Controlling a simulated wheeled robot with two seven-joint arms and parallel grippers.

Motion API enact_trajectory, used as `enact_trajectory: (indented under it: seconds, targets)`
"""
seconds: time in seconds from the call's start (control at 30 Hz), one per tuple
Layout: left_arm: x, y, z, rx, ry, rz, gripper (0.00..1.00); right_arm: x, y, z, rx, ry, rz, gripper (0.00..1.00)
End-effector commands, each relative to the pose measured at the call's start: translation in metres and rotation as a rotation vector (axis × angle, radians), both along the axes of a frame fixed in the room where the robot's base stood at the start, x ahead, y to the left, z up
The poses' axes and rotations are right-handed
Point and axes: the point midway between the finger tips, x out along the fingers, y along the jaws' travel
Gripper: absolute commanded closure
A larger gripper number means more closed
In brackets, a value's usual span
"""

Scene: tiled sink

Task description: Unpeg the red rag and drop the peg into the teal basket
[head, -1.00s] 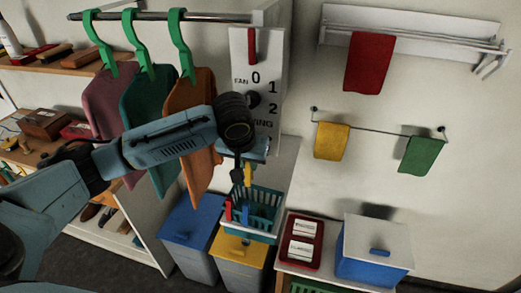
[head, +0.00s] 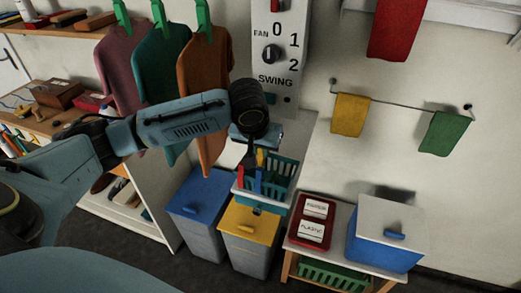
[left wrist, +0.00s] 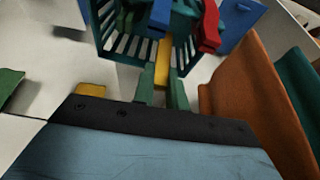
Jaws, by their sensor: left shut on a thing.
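My left gripper (head: 255,157) is shut on a yellow peg (head: 261,158), close to the teal basket (head: 284,170). In the left wrist view the yellow peg (left wrist: 163,57) sits between the fingertips (left wrist: 163,88), with the basket (left wrist: 119,48) just beyond; I cannot tell whether they touch. A red peg (head: 240,173) and a blue peg (head: 258,183) are at the basket's near side. The red rag (head: 396,28) hangs at the upper right, its top cut off, with no peg seen on it. My right gripper is not in view.
A fan switch panel (head: 279,55) is above the basket. Blue (head: 203,200) and yellow-lidded (head: 250,228) bins stand below. Yellow (head: 350,115) and green (head: 444,133) rags hang right.

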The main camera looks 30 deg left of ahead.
Motion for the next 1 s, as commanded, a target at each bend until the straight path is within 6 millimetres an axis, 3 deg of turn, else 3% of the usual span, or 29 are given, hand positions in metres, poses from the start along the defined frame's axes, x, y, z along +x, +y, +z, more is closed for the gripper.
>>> enact_trajectory:
  seconds: [0.23,0.27,0.43,0.77,1.0]
  targets:
    - [0.000,0.000,0.001,0.000,-0.001,0.000,1.00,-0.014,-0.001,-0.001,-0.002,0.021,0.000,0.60]
    - [0.000,0.000,0.001,0.000,-0.001,0.000,0.84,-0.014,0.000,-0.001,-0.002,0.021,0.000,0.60]
    - [0.000,0.000,0.001,0.000,-0.001,0.000,0.61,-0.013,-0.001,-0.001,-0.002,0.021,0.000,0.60]
    - [-0.001,0.000,0.003,0.000,-0.001,0.000,0.61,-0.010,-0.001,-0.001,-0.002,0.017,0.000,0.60]
    - [-0.013,-0.004,0.038,-0.001,-0.006,-0.001,0.61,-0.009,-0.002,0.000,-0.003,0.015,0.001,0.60]
